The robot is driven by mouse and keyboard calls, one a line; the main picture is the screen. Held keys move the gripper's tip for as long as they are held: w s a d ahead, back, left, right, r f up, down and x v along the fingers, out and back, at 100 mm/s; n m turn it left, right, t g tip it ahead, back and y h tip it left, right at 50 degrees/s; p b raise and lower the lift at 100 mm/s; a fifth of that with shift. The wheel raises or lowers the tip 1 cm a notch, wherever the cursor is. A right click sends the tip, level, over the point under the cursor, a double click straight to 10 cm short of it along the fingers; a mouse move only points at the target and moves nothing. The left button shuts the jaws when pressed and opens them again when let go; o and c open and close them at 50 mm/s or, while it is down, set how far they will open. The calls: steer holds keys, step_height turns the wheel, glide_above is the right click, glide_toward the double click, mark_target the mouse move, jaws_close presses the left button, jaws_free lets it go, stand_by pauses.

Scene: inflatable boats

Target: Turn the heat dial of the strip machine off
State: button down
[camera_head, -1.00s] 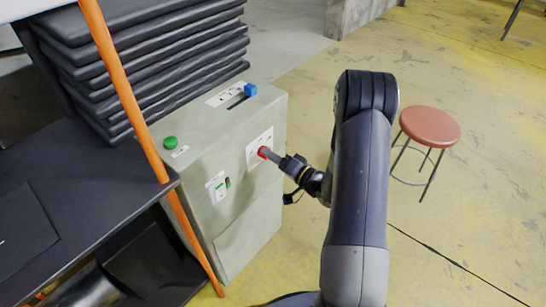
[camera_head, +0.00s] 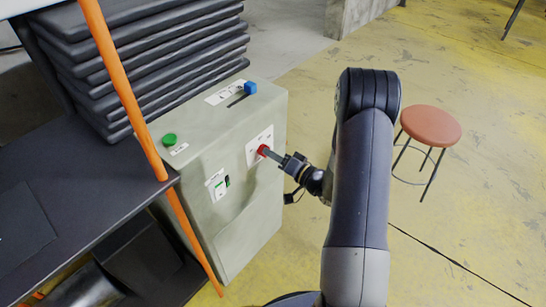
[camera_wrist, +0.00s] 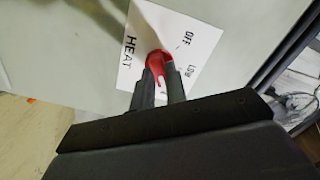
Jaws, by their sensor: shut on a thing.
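The strip machine (camera_head: 245,215) is a pale grey-green box left of my arm. Its red heat dial (camera_head: 262,150) sits on a white label plate on the front face. In the wrist view the red dial (camera_wrist: 157,60) shows between my fingers, beside the printed words HEAT, OFF and LOW. My gripper (camera_wrist: 161,88) is shut on the dial, a finger on each side. In the head view my gripper (camera_head: 270,154) reaches the dial from the right. The fingers hide part of the dial, and I cannot tell which setting it points to.
A green button (camera_head: 169,139) and a blue knob (camera_head: 250,89) are on the machine's top. A dark shelf (camera_head: 100,190) with an orange post stands left, below stacked black pads (camera_head: 150,60). A red-brown stool (camera_head: 431,126) is right; the yellow floor around it is mostly clear.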

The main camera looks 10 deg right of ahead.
steer(key=shift+s+f+n+b, duration=0.1)
steer(key=shift+n+b, duration=10.85)
steer(key=shift+n, duration=0.55)
steer(key=c, duration=1.4)
jaws_free()
steer(key=shift+c, duration=0.2)
steer(key=p+v, duration=0.2)
steer(key=v, duration=0.8)
steer(key=shift+s+d+p, duration=0.15)
steer(key=shift+s+p, duration=0.15)
steer(key=shift+p, duration=0.1)
